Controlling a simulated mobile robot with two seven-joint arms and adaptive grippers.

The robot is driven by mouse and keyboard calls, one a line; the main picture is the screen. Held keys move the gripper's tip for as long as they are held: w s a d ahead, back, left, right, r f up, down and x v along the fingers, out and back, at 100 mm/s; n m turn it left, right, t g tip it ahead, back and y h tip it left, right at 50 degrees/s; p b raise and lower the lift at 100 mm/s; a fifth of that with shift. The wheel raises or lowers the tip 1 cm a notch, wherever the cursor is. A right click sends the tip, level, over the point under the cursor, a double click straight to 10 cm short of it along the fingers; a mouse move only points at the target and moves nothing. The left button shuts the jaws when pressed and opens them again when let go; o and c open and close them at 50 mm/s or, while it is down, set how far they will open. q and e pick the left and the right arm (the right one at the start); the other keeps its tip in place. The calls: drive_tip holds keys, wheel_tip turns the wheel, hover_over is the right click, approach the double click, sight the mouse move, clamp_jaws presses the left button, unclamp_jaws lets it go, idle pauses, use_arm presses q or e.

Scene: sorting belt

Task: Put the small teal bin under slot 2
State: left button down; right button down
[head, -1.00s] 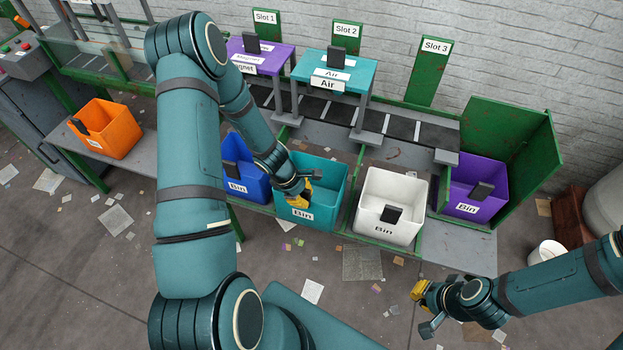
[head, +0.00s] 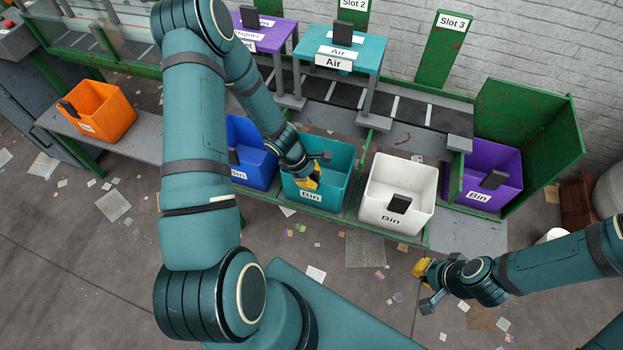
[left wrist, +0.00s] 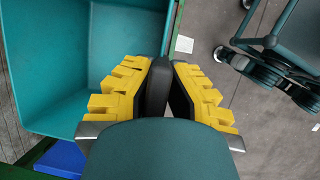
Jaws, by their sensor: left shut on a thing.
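The small teal bin (head: 330,190) stands upright in the front row, between the blue and white bins, with its "Bin" label facing me. It also shows at the left of the left wrist view (left wrist: 60,70). My left gripper (head: 306,181) is at the bin's near wall. In the left wrist view its yellow fingers (left wrist: 158,85) are shut on a dark tab at the bin's edge. The Slot 2 sign (head: 354,5) is at the top, behind the teal Air table (head: 340,52). My right gripper (head: 425,286) is over the floor at lower right, apart from the bins; its opening is unclear.
A blue bin (head: 250,145) is close on the left, a white bin (head: 398,190) close on the right, and a purple bin (head: 490,165) further right. An orange bin (head: 98,112) stands on the left shelf. Green frame edges surround the row. The floor in front has only scattered papers.

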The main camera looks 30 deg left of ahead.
use_arm(q)
drive_tip(key=c, duration=1.1)
unclamp_jaws()
drive_tip(key=shift+c, duration=0.2)
drive_tip(key=shift+r, duration=0.1)
drive_tip(key=p+v, duration=0.4)
drive_tip(key=v, duration=0.8)
drive_tip(key=s+d+f+m, duration=0.2)
drive_tip(key=s+d+m, duration=0.2)
drive_tip(key=d+m, duration=0.5)
drive_tip(key=s+d+f+m, duration=0.2)
drive_tip(key=s+d+m, duration=0.2)
drive_tip(key=d+m, duration=0.6)
drive_tip(key=d, duration=0.2)
drive_tip(key=shift+d+g, duration=0.3)
drive_tip(key=shift+d, duration=0.05)
